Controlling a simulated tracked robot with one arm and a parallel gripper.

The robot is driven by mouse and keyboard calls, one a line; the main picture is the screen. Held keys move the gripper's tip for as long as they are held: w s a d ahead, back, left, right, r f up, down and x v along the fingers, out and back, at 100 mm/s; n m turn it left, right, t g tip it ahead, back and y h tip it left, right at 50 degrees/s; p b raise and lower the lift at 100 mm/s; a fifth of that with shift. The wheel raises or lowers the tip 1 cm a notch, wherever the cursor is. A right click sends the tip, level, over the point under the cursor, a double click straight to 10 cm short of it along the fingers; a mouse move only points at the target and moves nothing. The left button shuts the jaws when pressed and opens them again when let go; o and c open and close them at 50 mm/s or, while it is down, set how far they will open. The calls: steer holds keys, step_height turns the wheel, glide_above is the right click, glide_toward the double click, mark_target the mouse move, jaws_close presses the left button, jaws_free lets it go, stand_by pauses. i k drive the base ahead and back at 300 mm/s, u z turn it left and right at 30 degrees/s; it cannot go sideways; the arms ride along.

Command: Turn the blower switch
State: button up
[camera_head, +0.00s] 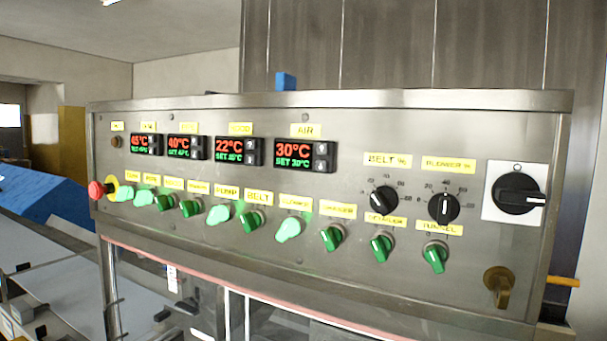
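A steel control panel (350,250) fills the middle of the view. A row of green switches runs along its lower part under yellow labels. The label that seems to read BLOWER (295,203) is blurred. Under it is a pale, bright green switch (289,229) that looks lit; I take this as the blower switch. A black dial (444,207) at the right sits under a label that seems to read BLOWER %. My gripper is not in view, and nothing touches the switches.
Beside the blower switch are the BELT switch (250,219) at left and a darker green switch (332,238) at right. A red emergency button (96,190) is at far left. A black rotary isolator (517,194) and a brass handle (499,286) are at right.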

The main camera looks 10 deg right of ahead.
mark_target(290, 229)
steer(key=u, duration=0.05)
steer(key=k, duration=0.5)
steer(key=u, duration=1.85)
steer(key=i, duration=0.9)
steer(key=z, duration=1.45)
